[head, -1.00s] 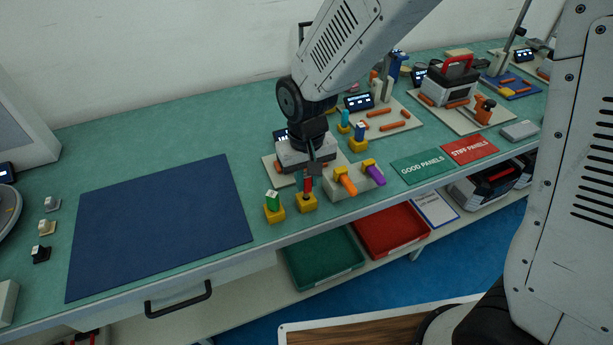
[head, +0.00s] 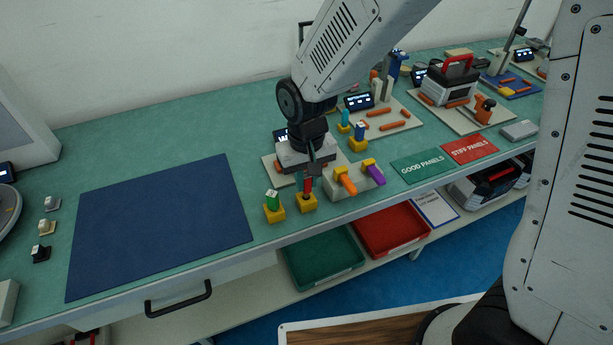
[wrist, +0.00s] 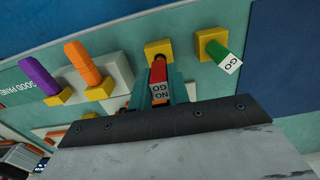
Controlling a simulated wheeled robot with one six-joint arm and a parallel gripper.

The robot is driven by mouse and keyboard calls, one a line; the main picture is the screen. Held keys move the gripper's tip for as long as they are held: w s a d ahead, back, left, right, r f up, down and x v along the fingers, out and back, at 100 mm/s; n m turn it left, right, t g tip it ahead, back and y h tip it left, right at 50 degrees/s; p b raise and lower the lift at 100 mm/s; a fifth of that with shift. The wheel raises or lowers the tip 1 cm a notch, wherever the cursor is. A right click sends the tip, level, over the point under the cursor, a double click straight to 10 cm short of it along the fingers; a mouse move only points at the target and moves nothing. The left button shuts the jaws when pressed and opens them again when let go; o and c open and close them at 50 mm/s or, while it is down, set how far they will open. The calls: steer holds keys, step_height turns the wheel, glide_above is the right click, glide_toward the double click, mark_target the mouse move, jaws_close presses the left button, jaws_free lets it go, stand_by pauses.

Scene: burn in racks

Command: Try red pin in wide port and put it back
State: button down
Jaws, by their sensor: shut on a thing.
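My gripper (wrist: 159,88) is shut on the red pin (wrist: 157,70), whose end reads NO GO. The red pin also shows upright in the head view (head: 308,184), over a yellow block (head: 306,206). A dark shaft shows below the red part at the block's top; I cannot tell how deep it sits. A green pin (head: 272,198) marked GO stands in another yellow block (head: 273,214) to the left. To the right, a pale block (head: 354,191) carries an orange piece (head: 348,185) and a purple piece (head: 376,176) with yellow collars. I cannot make out the wide port.
A blue mat (head: 160,225) lies clear on the left of the green bench. A yellow block with a blue pin (head: 360,130) stands behind the pale block. Green (head: 423,165) and red (head: 469,150) panel mats lie to the right. Bins sit on the shelf below.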

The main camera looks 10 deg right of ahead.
steer(key=shift+f, duration=1.15)
stand_by(1.3)
stand_by(0.9)
steer(key=c, duration=1.3)
jaws_free()
steer(key=shift+o, duration=0.2)
steer(key=shift+r, duration=0.1)
